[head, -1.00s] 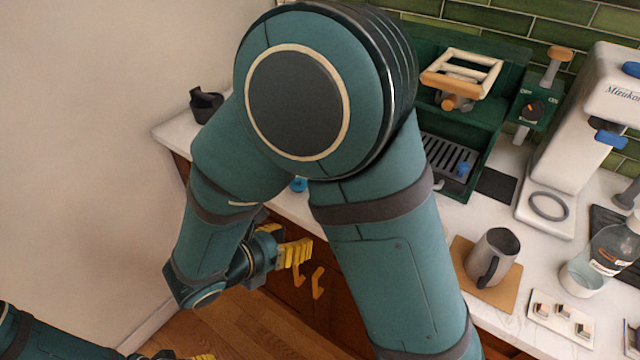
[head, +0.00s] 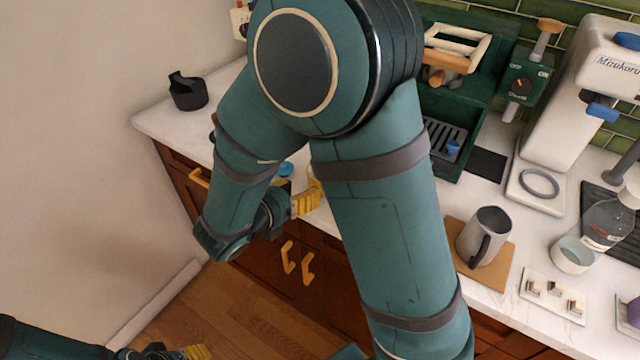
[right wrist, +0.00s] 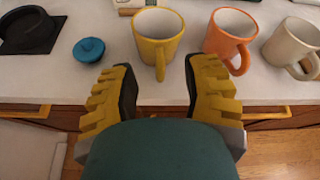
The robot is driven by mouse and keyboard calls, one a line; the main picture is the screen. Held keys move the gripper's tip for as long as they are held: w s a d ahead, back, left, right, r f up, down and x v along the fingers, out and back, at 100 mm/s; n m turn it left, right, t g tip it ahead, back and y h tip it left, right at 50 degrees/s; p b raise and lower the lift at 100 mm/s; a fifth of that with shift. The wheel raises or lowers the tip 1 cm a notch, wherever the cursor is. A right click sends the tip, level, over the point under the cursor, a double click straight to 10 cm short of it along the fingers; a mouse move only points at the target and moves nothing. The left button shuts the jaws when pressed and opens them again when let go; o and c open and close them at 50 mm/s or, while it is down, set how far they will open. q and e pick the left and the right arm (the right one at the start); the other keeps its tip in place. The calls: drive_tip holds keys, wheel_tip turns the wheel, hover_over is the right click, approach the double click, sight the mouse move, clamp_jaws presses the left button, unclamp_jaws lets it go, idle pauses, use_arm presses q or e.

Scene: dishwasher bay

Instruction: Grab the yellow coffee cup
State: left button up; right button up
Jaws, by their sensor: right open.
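The yellow coffee cup (right wrist: 158,28) stands upright on the white counter in the right wrist view, its handle facing my right gripper (right wrist: 159,78). That gripper is open and empty, its two yellow-padded fingers just short of the cup, one on each side of the handle line. In the head view my right gripper (head: 305,203) is at the counter's front edge; my own arm hides most of the cup there. My left gripper (head: 182,353) is at the bottom left edge, low over the floor and partly cut off; its jaws are unclear.
An orange cup (right wrist: 231,35) and a cream cup (right wrist: 291,45) stand right of the yellow one. A metal pitcher (head: 487,238) stands further right. Cabinet handles (head: 307,270) stick out below the counter.

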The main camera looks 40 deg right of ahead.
sight(309, 187)
drive_tip(key=b+x, duration=0.1)
drive_tip(key=x, duration=0.3)
drive_tip(key=shift+d+f, duration=0.1)
drive_tip(key=shift+f, duration=0.25)
clamp_jaws()
